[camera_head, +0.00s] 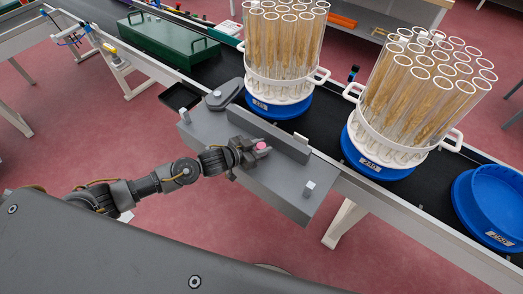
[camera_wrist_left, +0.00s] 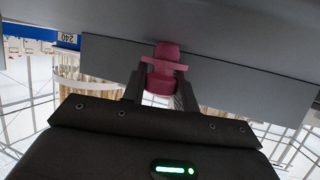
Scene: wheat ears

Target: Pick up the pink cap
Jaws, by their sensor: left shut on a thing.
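The pink cap (camera_head: 261,146) shows in the head view at the tip of my left gripper (camera_head: 250,153), over the grey bench plate (camera_head: 290,187). In the left wrist view the pink cap (camera_wrist_left: 163,70) sits between the two dark fingers of my left gripper (camera_wrist_left: 160,85), which are shut on it. Its wider flange and narrower ends show there. Whether it still touches the grey surface, I cannot tell. My right gripper is in neither view.
A grey upright ledge (camera_head: 268,133) runs just behind the cap. Two racks of wheat tubes (camera_head: 284,45) (camera_head: 425,90) stand on blue bases on the black conveyor. An empty blue base (camera_head: 495,205) is at the right. A green case (camera_head: 168,42) lies at the back left.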

